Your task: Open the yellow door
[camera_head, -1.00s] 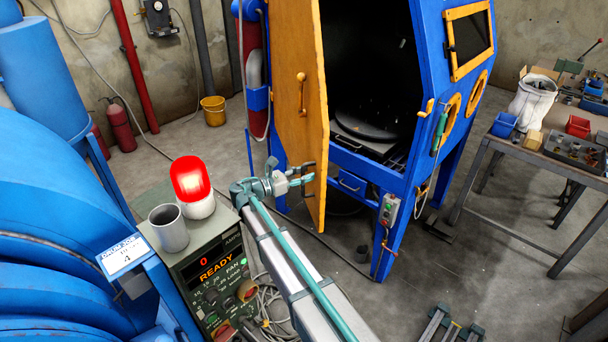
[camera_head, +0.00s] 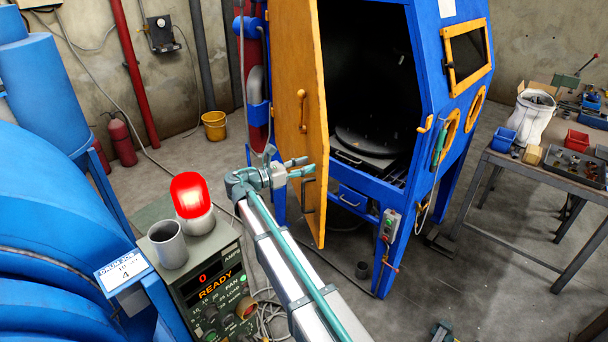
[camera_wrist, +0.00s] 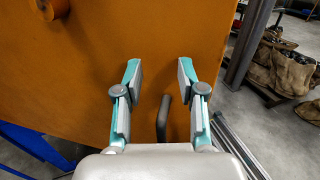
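The yellow door (camera_head: 291,90) of the blue blasting cabinet (camera_head: 432,70) stands swung wide open, and the dark chamber shows to its right. A door handle (camera_head: 302,110) is on its face. A dark bent bar (camera_head: 309,197) sits lower on the door, and it also shows in the wrist view (camera_wrist: 163,118). My gripper (camera_head: 306,168) is in front of the door's lower part, near its free edge. In the wrist view my gripper (camera_wrist: 160,72) has its two fingers apart with nothing between the tips. The door fills the view beyond them; I cannot tell whether they touch it.
A control box with a READY display (camera_head: 215,280), a lit red lamp (camera_head: 191,197) and a grey cup (camera_head: 168,243) stand left of my arm. A workbench (camera_head: 560,170) is at the right. The floor between cabinet and bench is mostly clear.

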